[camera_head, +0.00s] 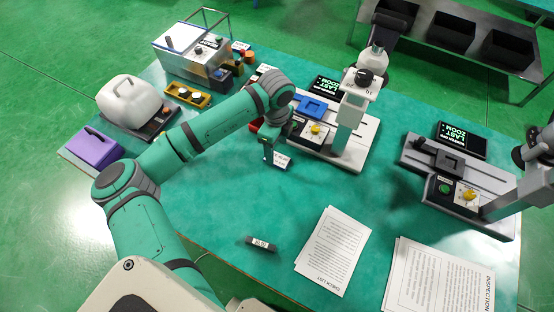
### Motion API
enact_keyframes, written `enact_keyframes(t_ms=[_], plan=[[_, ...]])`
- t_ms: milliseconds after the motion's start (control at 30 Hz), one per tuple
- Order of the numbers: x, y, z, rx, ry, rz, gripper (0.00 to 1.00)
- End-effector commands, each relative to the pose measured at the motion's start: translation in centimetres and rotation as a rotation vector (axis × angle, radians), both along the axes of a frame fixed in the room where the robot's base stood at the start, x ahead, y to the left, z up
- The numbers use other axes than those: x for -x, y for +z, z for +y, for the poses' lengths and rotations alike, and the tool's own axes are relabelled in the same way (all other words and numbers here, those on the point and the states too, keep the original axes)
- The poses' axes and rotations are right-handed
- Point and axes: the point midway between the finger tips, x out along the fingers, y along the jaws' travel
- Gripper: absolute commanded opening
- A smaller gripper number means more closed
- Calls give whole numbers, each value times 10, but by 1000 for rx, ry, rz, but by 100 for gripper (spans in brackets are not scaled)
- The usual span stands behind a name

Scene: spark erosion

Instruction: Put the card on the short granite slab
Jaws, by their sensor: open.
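A small white card (280,161) with dark marks lies on the green table, beside the front left corner of a pale slab. My gripper (268,158) is at the card's left edge, pointing down and open. I cannot tell whether its fingers touch the card, and part of the card may be hidden. Two slabs carry microscope-like stands: the pale slab (357,149) at the centre and a grey slab (416,157) at the right. I cannot tell for sure which is the short granite one.
A blue block (311,106) and a box with a yellow knob (312,131) are on the pale slab. A black labelled piece (262,243) and printed sheets (333,250) lie in front. A white canister (134,100) and purple box (94,148) stand left. The table's middle is clear.

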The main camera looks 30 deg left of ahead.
Motion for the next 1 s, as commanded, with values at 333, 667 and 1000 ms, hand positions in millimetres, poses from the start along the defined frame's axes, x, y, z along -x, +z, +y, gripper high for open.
enact_keyframes(t_ms=[333, 667, 1000], plan=[[4, -43, -3, 0, 3, 1, 61], [3, -46, -4, 1, 2, 0, 51], [3, -46, -4, 1, 3, 0, 11]])
